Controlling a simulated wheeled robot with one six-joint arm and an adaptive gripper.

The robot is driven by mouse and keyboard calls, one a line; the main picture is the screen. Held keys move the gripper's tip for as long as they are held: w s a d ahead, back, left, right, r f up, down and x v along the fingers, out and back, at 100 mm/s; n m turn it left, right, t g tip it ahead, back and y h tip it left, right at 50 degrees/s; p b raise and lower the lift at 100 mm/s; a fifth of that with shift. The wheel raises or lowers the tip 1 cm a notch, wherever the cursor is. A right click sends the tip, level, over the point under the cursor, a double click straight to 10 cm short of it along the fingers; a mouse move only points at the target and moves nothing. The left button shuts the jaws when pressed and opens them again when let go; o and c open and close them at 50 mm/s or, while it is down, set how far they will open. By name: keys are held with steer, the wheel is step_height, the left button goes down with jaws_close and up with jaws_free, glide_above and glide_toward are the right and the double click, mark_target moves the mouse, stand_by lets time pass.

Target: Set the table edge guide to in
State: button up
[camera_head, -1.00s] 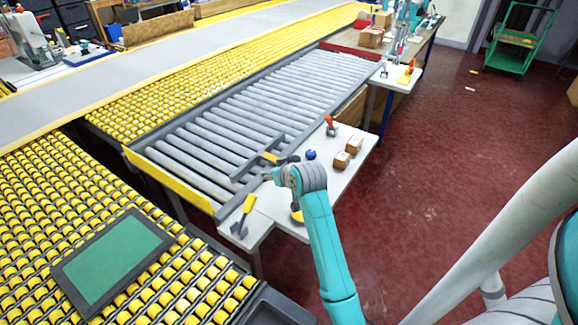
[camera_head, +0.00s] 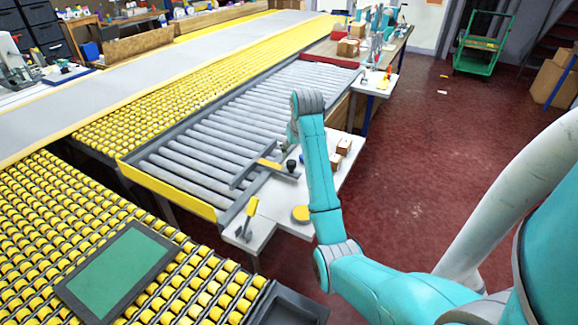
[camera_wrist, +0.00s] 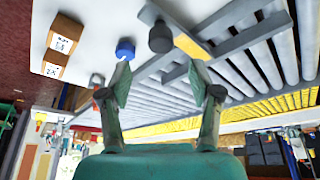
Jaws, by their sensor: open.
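The edge guide is a dark grey bar with a yellow strip (camera_head: 268,163). It lies over the near end of the grey rollers, by the white side table. A dark round knob (camera_head: 291,165) stands on its arm. In the wrist view the dark knob (camera_wrist: 160,38) and the guide's yellow strip (camera_wrist: 190,46) show beyond the fingers, with a blue knob (camera_wrist: 125,48) to the left. My gripper (camera_wrist: 160,88) is open and empty, its two fingers apart. The dark knob appears above the gap between them, not touched. In the head view my arm mostly hides the gripper.
Two small brown boxes (camera_head: 343,147) sit on the white side table (camera_head: 277,207). A yellow-handled lever (camera_head: 247,214) and a yellow disc (camera_head: 300,213) are near its front end. A green panel (camera_head: 117,262) lies on the yellow rollers. The red floor (camera_head: 440,180) at right is open.

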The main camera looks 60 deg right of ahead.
mark_target(292, 163)
steer(key=x, duration=0.9)
steer(key=shift+w+d+f, duration=0.1)
steer(key=shift+w+f, duration=0.05)
steer(key=shift+f, duration=0.2)
jaws_close()
